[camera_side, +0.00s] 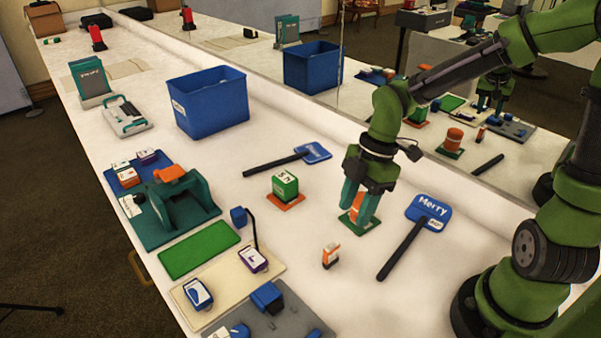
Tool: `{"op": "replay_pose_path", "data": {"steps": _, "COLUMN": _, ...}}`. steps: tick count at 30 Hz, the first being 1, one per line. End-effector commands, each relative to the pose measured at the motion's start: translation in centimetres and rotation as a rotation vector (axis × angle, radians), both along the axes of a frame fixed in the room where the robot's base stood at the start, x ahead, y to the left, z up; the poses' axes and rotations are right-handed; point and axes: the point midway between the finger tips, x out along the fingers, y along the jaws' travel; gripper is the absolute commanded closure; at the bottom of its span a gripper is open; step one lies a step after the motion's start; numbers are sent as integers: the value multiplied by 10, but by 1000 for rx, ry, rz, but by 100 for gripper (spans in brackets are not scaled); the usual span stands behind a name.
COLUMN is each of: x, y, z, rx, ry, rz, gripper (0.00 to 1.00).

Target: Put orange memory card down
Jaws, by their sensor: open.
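My gripper (360,202) points down over a small green square mat (362,224) right of the centre. Its teal fingers are open, one on each side of an orange object (356,208) on the mat. The fingers partly hide that object, so I cannot tell if they touch it or if it is the memory card. A small orange and white block (331,256) stands upright on the white table in front, apart from the gripper. I cannot tell which of the two is the orange memory card.
A green block (284,186) sits on an orange mat left of the gripper. Dark-handled blue paddles (428,209) lie right of the gripper and behind it. A blue bin (209,104) stands at the back. Trays and a teal fixture (172,214) fill the left. A mirror-like panel runs behind the table.

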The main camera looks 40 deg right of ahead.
Motion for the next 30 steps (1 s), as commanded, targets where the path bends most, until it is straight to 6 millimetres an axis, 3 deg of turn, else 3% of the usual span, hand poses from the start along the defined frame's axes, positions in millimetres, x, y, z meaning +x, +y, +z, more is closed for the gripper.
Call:
{"op": "replay_pose_path", "data": {"steps": 3, "x": -11, "y": -15, "z": 13, "rx": -131, "ry": -11, "rz": -323, "gripper": 55}}
{"op": "replay_pose_path", "data": {"steps": 7, "x": -23, "y": -29, "z": 46, "rx": -136, "ry": -94, "rz": -768, "gripper": 55}}
{"op": "replay_pose_path", "data": {"steps": 12, "x": -44, "y": -38, "z": 95, "rx": 103, "ry": -164, "rz": -1271, "gripper": 55}}
{"op": "replay_pose_path", "data": {"steps": 15, "x": -55, "y": -40, "z": 114, "rx": 272, "ry": -138, "rz": -1465, "gripper": 55}}
{"op": "replay_pose_path", "data": {"steps": 21, "x": -66, "y": -42, "z": 128, "rx": 453, "ry": -64, "rz": -1636, "gripper": 55}}
{"op": "replay_pose_path", "data": {"steps": 30, "x": -66, "y": -42, "z": 128, "rx": 463, "ry": -57, "rz": -1650, "gripper": 55}}
